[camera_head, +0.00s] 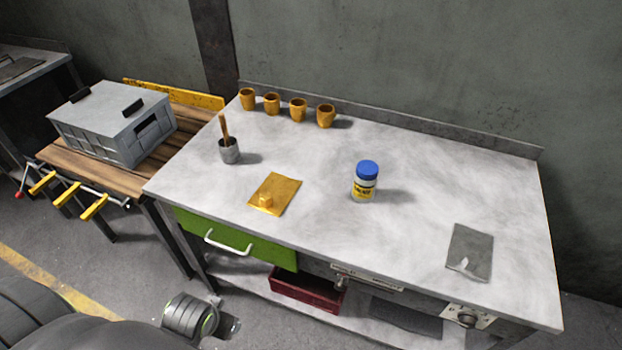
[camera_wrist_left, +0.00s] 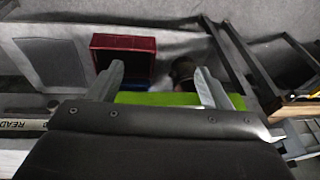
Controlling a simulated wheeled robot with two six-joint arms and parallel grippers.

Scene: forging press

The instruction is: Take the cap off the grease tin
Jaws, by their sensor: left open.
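The grease tin (camera_head: 364,188) stands upright near the middle of the workbench top, with a yellow and white label. Its blue cap (camera_head: 367,169) sits on top of it. My left gripper shows in the left wrist view (camera_wrist_left: 158,86), open with nothing between its fingers. It is away from the tin, low in front of the bench, and the tin is not in that view. My right gripper is in neither view.
A yellow cloth with a small block (camera_head: 272,194), a brush in a metal cup (camera_head: 228,150), several orange cups (camera_head: 298,110) and a grey sheet (camera_head: 470,251) are on the bench. A green drawer (camera_head: 235,240) and red bin (camera_head: 305,291) are below. Bench space around the tin is clear.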

